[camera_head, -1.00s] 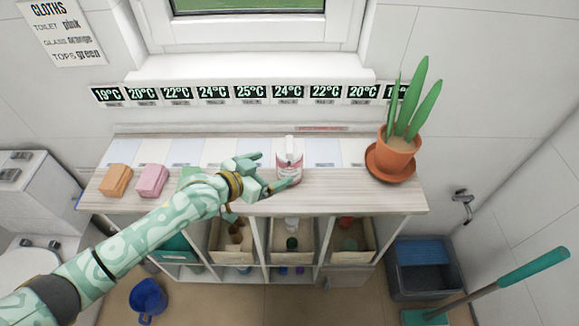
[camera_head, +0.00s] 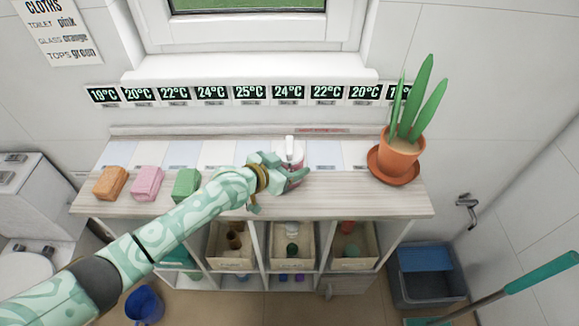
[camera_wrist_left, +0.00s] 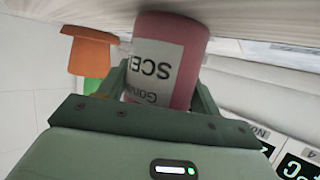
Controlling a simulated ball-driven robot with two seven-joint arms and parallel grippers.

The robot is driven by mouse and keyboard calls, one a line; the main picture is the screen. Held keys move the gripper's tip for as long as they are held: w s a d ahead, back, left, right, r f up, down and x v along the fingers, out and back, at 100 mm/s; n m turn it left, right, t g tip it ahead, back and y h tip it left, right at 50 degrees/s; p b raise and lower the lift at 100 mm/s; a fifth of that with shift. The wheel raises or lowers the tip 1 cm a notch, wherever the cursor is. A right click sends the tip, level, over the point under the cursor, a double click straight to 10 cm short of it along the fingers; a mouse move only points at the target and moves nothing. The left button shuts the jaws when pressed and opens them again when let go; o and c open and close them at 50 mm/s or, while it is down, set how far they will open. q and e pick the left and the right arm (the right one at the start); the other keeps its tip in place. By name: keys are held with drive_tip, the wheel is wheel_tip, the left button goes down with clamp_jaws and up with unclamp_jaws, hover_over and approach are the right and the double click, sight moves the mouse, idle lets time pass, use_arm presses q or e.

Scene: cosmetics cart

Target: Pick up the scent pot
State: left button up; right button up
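The scent pot (camera_head: 291,157) is a pink pot with a white label and white top, standing on the cart's wooden top. In the left wrist view the scent pot (camera_wrist_left: 172,58) appears upside down, with part of its lettering readable. My left gripper (camera_head: 284,170) is at the pot, partly covering it in the head view. In the wrist view my left gripper (camera_wrist_left: 162,92) has spread fingers on both sides of the pot. Firm contact cannot be made out. My right gripper is out of view.
Orange (camera_head: 110,183), pink (camera_head: 147,183) and green (camera_head: 187,185) blocks sit left on the wooden top (camera_head: 350,196). A potted plant (camera_head: 400,160) stands at its right end. Temperature displays line the wall behind. Bins (camera_head: 230,258) fill the shelves below.

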sight(290, 154)
use_arm(q)
drive_tip(key=c, duration=0.4)
drive_tip(key=shift+o, duration=0.2)
drive_tip(key=shift+r, duration=0.3)
drive_tip(key=r+p, duration=0.1)
drive_tip(key=r, duration=0.1)
drive_tip(key=r+p, duration=0.1)
drive_tip(key=r, duration=0.1)
drive_tip(key=shift+s+p, duration=0.35)
drive_tip(key=s+r+p, duration=0.5)
drive_tip(key=s+r, duration=0.3)
drive_tip(key=s, duration=0.5)
drive_tip(key=shift+s+r, duration=0.15)
drive_tip(key=shift+r, duration=0.05)
